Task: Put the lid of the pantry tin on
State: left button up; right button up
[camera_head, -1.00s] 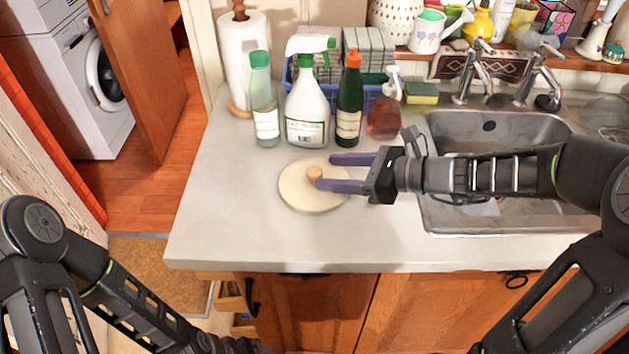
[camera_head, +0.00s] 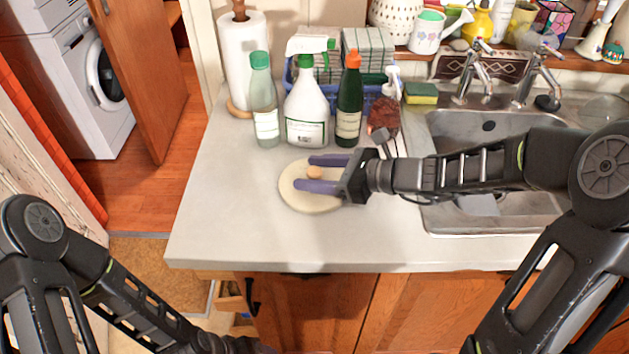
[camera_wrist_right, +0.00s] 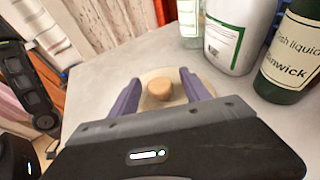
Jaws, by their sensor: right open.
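A round cream lid (camera_head: 298,203) with a small wooden knob (camera_head: 314,172) shows on the counter. No separate tin shows; I cannot tell whether one is under the lid. My right gripper (camera_head: 303,173) is open over the lid, with one purple finger on each side of the knob. In the right wrist view the knob (camera_wrist_right: 158,89) sits between the open fingers (camera_wrist_right: 160,78), with space on both sides, and the lid (camera_wrist_right: 160,74) is partly hidden by the gripper. My left arm comes in at the lower left; its gripper is out of view.
A clear bottle (camera_head: 265,115), a white spray bottle (camera_head: 306,115), a dark green bottle (camera_head: 349,110) and a reddish soap bottle (camera_head: 384,115) stand behind the lid. The sink (camera_head: 470,128) is to the right. The counter (camera_head: 225,220) is clear in front and left.

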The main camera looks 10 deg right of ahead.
jog(key=shift+c, duration=0.5)
grip_shut()
